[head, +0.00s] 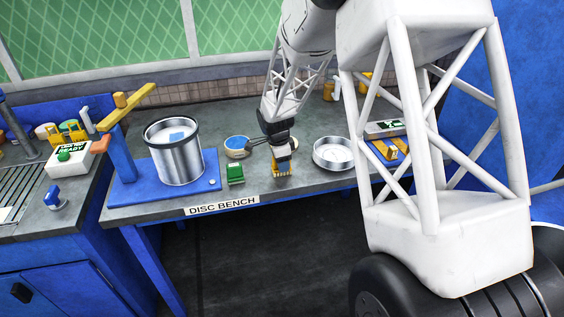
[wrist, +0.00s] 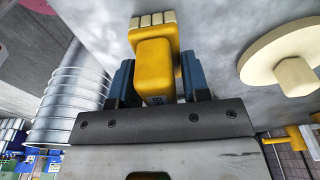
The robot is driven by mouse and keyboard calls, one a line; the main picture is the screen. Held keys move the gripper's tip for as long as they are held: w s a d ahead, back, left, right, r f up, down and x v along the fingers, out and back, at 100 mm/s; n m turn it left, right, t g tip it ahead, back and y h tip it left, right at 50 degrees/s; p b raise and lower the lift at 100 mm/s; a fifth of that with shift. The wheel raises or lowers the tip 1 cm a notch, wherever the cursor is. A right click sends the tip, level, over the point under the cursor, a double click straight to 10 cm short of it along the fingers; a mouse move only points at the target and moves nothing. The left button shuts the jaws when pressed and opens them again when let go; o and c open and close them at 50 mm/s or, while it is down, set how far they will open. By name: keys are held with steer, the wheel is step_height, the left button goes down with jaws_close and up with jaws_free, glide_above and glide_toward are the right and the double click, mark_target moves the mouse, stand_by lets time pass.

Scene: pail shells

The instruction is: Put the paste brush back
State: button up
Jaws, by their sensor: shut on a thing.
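The paste brush is a chunky yellow block with pale cream bristles. In the wrist view the brush (wrist: 155,65) sits between the two blue-grey fingers of my gripper (wrist: 157,82), bristles pointing away from the wrist. In the head view my gripper (head: 283,157) is low over the disc bench (head: 225,192), with the brush (head: 283,169) under it near the front edge. I cannot tell whether the bristles touch the bench. I cannot tell which thing is the brush's resting place.
A large metal pail (head: 176,158) stands on a blue base at left. A green block (head: 235,174) sits left of the brush, and a shallow metal pan (head: 332,153) to its right. Farther right is a blue-and-yellow rack (head: 390,150).

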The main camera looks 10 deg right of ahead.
steer(key=o, duration=1)
steer(key=shift+f, duration=0.1)
steer(key=shift+o, duration=0.2)
steer(key=r, duration=0.4)
steer(key=a+r, duration=0.1)
steer(key=r, duration=0.7)
steer(key=shift+a+r, duration=0.15)
steer(key=shift+a, duration=0.05)
steer(key=s+r+n+t, duration=0.1)
steer(key=s+r+n, duration=0.4)
steer(key=s, duration=0.5)
steer(key=s+r+n, duration=0.3)
steer(key=s+r, duration=0.3)
steer(key=s, duration=0.3)
steer(key=s+n+t+y, duration=0.1)
steer(key=s+n, duration=0.8)
steer(key=s, duration=1.4)
steer(key=shift+a+r+n+t, duration=0.2)
steer(key=shift+r+n+t, duration=0.1)
steer(key=shift+r+n, duration=0.1)
